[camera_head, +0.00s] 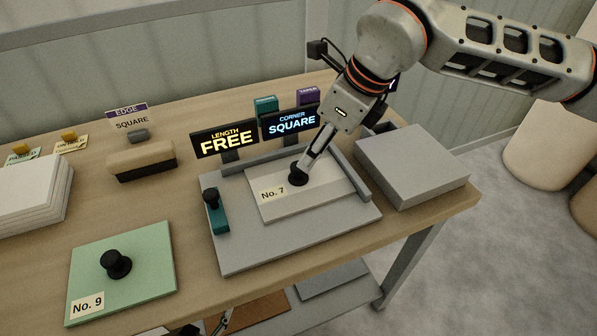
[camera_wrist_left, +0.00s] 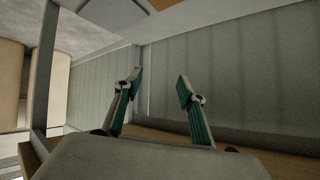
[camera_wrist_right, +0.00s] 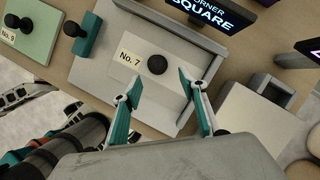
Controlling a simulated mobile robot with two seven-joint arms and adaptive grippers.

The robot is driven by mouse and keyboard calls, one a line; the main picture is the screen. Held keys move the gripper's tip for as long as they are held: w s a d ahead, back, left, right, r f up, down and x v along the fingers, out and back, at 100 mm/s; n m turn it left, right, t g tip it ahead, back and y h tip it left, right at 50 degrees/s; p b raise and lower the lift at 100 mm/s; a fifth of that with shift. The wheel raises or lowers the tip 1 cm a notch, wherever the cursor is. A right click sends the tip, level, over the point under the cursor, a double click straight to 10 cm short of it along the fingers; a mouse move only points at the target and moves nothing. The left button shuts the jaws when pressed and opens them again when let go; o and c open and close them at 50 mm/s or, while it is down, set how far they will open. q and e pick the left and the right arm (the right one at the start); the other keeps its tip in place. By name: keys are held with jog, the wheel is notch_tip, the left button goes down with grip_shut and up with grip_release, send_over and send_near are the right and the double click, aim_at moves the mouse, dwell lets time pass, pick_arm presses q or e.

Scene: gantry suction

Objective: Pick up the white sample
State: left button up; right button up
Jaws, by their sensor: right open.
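The white sample (camera_head: 315,193) is a flat plate labelled No. 7 with a black knob (camera_head: 298,177). It lies on the grey fixture (camera_head: 245,257), in the corner between its raised rails. My right gripper (camera_head: 308,160) points down close to the knob and covers part of it. In the right wrist view my right gripper (camera_wrist_right: 160,84) is open. There the knob (camera_wrist_right: 157,64) shows beyond the fingertips, between their lines, and nothing is held. My left gripper (camera_wrist_left: 160,86) is open and empty in the left wrist view, facing a wall panel.
A green plate (camera_head: 145,265) labelled No. 9 lies front left. A teal block (camera_head: 217,215) with a black knob stands on the fixture's left. Signs (camera_head: 226,138) reading FREE and SQUARE stand behind. A grey box (camera_head: 415,165) stands right, near the table edge.

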aim_at(298, 174)
jog(key=shift+x, duration=1)
jog(key=x, duration=0.2)
jog(key=a+x, duration=0.1)
jog(key=x, duration=0.2)
jog(key=shift+f, duration=0.1)
grip_shut()
